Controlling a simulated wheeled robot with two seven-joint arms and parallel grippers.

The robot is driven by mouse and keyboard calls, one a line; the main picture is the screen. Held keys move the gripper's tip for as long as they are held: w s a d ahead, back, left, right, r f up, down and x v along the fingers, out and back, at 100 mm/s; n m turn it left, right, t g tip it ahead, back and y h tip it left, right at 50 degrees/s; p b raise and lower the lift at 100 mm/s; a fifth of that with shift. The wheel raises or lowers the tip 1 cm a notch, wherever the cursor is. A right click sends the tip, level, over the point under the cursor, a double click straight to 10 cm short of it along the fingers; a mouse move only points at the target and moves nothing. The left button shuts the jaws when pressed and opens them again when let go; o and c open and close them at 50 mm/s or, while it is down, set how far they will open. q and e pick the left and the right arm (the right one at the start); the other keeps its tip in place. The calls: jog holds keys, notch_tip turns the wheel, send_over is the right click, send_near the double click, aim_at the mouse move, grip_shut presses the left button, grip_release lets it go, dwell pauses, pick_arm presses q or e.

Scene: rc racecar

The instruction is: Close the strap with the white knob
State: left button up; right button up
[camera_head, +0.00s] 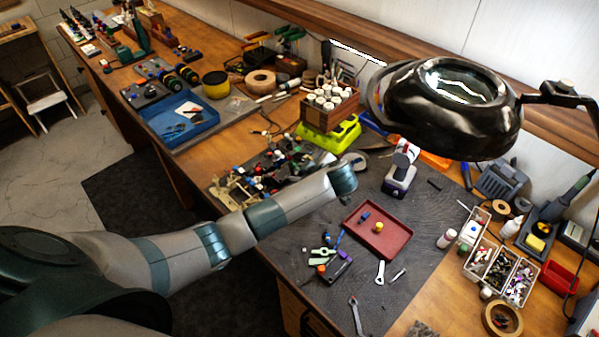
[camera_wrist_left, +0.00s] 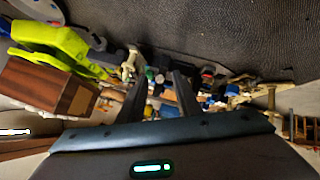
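The RC car parts, a jumble of tan, black, blue and red pieces (camera_head: 262,172), lie on the dark mat by the bench's near edge. My left arm reaches across in front of them. In the left wrist view, my left gripper (camera_wrist_left: 158,76) has its two dark fingers apart, pointing at this jumble, with no object clearly held. A cream, knob-like piece (camera_wrist_left: 130,64) shows just beside the left-hand fingertip; contact cannot be told. I cannot clearly make out the strap or the white knob. The head view largely hides the left gripper's fingers behind the wrist. My right gripper is out of view.
A yellow-green stand (camera_head: 328,136) under a wooden crate of white-capped bottles (camera_head: 331,106) is close behind the arm. A red tray (camera_head: 378,229) lies to the right. A dark lamp head (camera_head: 445,125) overhangs the bench. Loose tools lie at the front.

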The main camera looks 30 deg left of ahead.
aim_at(290, 163)
pick_arm(q)
grip_shut()
jog(key=shift+a+r+h, duration=0.1)
jog(key=shift+a+h, duration=0.05)
jog(key=shift+h, duration=0.35)
jog(key=shift+w+a+r+g+h, duration=0.15)
jog(key=shift+a+g+h, duration=0.15)
jog(key=shift+h, duration=0.35)
jog(key=shift+w+a+r+g+h, duration=0.15)
jog(key=shift+g+h, duration=0.25)
jog(key=shift+h, duration=0.25)
jog(key=a+h, duration=0.1)
jog(key=g+h, duration=0.1)
jog(key=h, duration=0.1)
jog(key=shift+w+a+r+n, duration=0.15)
jog(key=shift+w+a+n, duration=0.15)
jog(key=shift+a, duration=0.05)
jog(key=h+b, duration=0.1)
jog(key=a+g+h, duration=0.1)
jog(key=shift+w+a+h+b, duration=0.15)
jog(key=shift+w+h+b, duration=0.1)
jog(key=shift+h+b, duration=0.15)
jog(key=shift+w+a+f+n+g+h+b, duration=0.1)
jog(key=shift+a+f+n+g+h+b, duration=0.2)
jog(key=shift+h+b, duration=0.45)
jog(key=shift+w+a+f+g+h+b, duration=0.1)
jog(key=shift+a+g+h+b, duration=0.25)
jog(key=shift+h+b, duration=0.4)
jog(key=shift+r, duration=0.1)
